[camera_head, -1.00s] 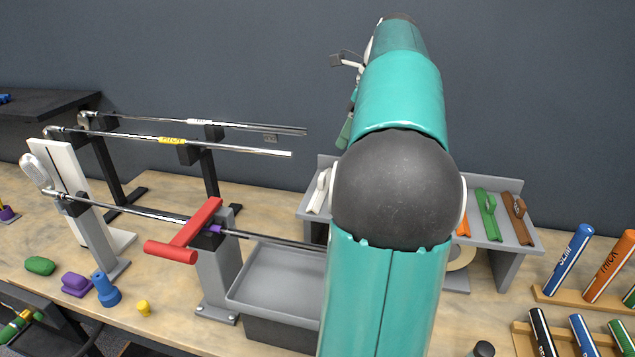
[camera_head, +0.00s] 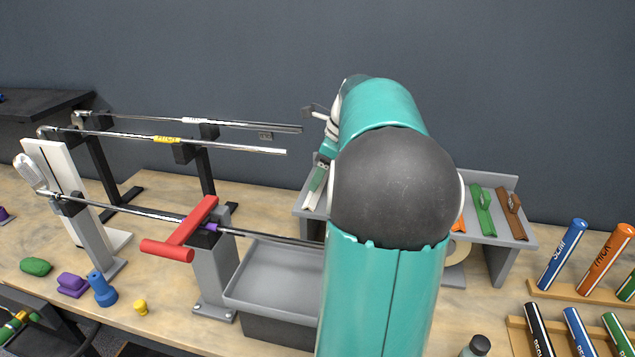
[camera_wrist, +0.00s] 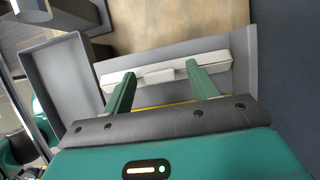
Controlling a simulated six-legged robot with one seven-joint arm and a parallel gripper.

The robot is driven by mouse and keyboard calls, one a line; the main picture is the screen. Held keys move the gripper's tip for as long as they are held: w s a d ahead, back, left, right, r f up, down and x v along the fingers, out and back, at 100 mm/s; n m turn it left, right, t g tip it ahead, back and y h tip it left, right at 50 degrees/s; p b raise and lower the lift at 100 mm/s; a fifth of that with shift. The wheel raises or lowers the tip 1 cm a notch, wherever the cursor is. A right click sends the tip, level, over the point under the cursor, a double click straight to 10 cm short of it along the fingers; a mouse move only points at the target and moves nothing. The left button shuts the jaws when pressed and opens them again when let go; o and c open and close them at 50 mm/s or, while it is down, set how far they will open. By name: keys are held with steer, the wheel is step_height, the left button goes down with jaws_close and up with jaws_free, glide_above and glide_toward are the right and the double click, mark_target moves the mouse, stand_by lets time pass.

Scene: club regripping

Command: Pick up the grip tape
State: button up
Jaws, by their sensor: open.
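A long white piece with a raised middle block (camera_wrist: 165,74) lies on the grey shelf (camera_wrist: 262,62) in the wrist view. I cannot tell for certain whether it is the grip tape. A yellow strip (camera_wrist: 168,102) shows behind the white piece, partly covered by my gripper.
Green (camera_head: 482,211) and brown (camera_head: 511,214) pieces lie on the shelf's right part. Coloured tubes (camera_head: 563,254) stand at the right.

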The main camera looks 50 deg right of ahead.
steer(key=c, duration=1)
